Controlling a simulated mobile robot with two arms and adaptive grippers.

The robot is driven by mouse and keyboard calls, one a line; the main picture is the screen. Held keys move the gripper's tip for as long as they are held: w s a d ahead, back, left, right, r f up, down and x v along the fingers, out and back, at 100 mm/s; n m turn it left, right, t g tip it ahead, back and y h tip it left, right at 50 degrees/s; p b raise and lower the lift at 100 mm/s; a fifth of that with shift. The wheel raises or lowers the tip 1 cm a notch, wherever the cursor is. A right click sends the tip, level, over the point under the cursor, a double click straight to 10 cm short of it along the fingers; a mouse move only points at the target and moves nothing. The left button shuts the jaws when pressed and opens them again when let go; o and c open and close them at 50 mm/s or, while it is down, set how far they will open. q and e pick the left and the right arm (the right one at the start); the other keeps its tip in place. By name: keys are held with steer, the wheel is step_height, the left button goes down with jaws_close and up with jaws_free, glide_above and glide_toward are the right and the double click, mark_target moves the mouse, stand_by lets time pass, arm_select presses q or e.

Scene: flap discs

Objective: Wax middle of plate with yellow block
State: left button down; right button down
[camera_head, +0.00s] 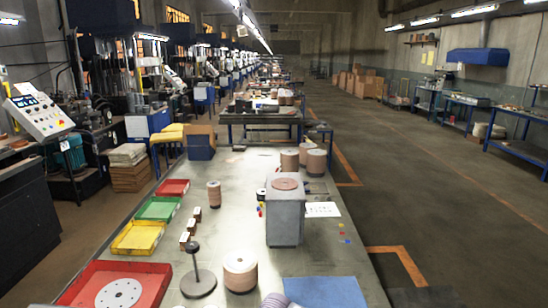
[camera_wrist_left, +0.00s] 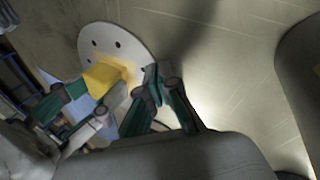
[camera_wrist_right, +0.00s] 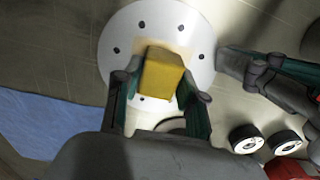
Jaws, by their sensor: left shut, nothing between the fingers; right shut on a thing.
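The white round plate (camera_wrist_right: 200,35) with small dark holes around it lies on the table in the right wrist view. It also shows in the left wrist view (camera_wrist_left: 105,35). My right gripper (camera_wrist_right: 155,85) is shut on the yellow block (camera_wrist_right: 163,75) over the plate's middle. A faint yellowish patch surrounds the block on the plate; whether the block touches it I cannot tell. The block shows in the left wrist view too (camera_wrist_left: 103,78). My left gripper (camera_wrist_left: 158,78) is shut and empty, its fingertips close to the plate's rim; contact is unclear. Neither gripper shows in the head view.
A blue mat (camera_wrist_right: 45,120) lies left of the plate in the right wrist view. Black-centred discs (camera_wrist_right: 249,138) and a red tray edge (camera_wrist_right: 290,168) are at lower right. In the head view, a grey stand (camera_head: 285,218) and disc stacks (camera_head: 240,270) stand on the table.

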steer(key=shift+s+d+f, duration=0.1)
steer(key=shift+s+d, duration=0.05)
steer(key=shift+s, duration=1.6)
steer(key=shift+s+d+f, duration=0.1)
steer(key=shift+s, duration=1.65)
arm_select(q)
steer(key=shift+s+r, duration=0.1)
arm_select(e)
steer(key=shift+w+r, duration=0.1)
steer(key=shift+w, duration=0.65)
steer(key=shift+w+a+r, duration=0.1)
steer(key=shift+w+a, duration=0.05)
steer(key=shift+w, duration=1.35)
steer(key=shift+w+a+r, duration=0.1)
steer(key=shift+w, duration=1.4)
steer(key=shift+s+d+f, duration=0.15)
steer(key=shift+s, duration=1.75)
steer(key=shift+s+d+f, duration=0.1)
steer(key=shift+s, duration=1.75)
steer(key=shift+w, duration=0.75)
steer(key=shift+w+a, duration=0.1)
steer(key=shift+w, duration=0.95)
steer(key=shift+w+a+r, duration=0.1)
steer(key=shift+w, duration=0.9)
steer(key=shift+w+a+r, duration=0.1)
steer(key=shift+w, duration=0.85)
